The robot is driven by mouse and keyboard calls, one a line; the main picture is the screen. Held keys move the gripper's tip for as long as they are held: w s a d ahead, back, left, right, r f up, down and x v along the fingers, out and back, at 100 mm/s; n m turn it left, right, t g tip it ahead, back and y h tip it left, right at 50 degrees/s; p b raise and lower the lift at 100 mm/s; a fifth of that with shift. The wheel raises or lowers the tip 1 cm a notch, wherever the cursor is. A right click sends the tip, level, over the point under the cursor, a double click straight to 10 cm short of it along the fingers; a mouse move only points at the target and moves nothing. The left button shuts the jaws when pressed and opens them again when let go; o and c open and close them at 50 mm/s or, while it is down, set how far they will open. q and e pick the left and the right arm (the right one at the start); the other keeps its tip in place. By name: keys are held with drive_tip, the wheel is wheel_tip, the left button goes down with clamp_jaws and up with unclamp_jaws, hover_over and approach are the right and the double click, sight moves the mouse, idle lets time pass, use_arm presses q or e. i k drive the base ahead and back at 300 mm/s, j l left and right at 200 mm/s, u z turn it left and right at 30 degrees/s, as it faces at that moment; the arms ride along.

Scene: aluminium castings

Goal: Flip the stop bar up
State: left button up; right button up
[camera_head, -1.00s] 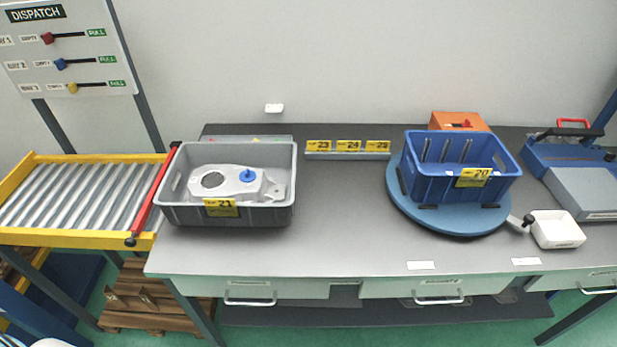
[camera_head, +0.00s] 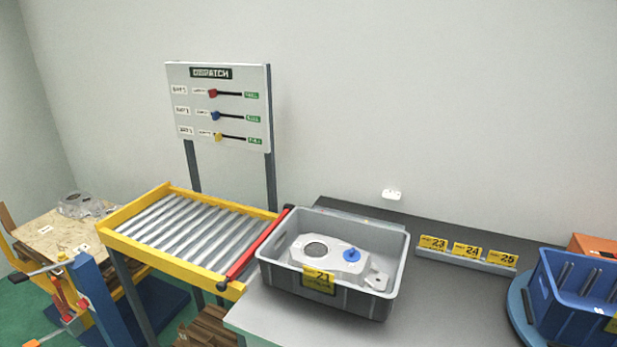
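The stop bar is the red bar (camera_head: 258,243) with black ends. It lies low across the right end of the roller conveyor (camera_head: 190,233), between the yellow frame and the grey crate. A black knob shows at its near end. The grey crate (camera_head: 383,304) stands on the table just right of the bar, close to it; I cannot tell if they touch. The crate holds a grey aluminium casting (camera_head: 330,258) with a blue knob and bears a yellow label 21. Neither of my grippers is in view.
A dispatch board (camera_head: 220,105) with red, blue and yellow sliders stands behind the conveyor. A blue crate (camera_head: 575,290) on a turntable and a rack of yellow labels (camera_head: 465,254) are at right. A wooden-topped stand (camera_head: 60,240) is at far left.

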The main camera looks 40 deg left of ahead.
sight(221, 287)
drive_tip(key=u, duration=1.75)
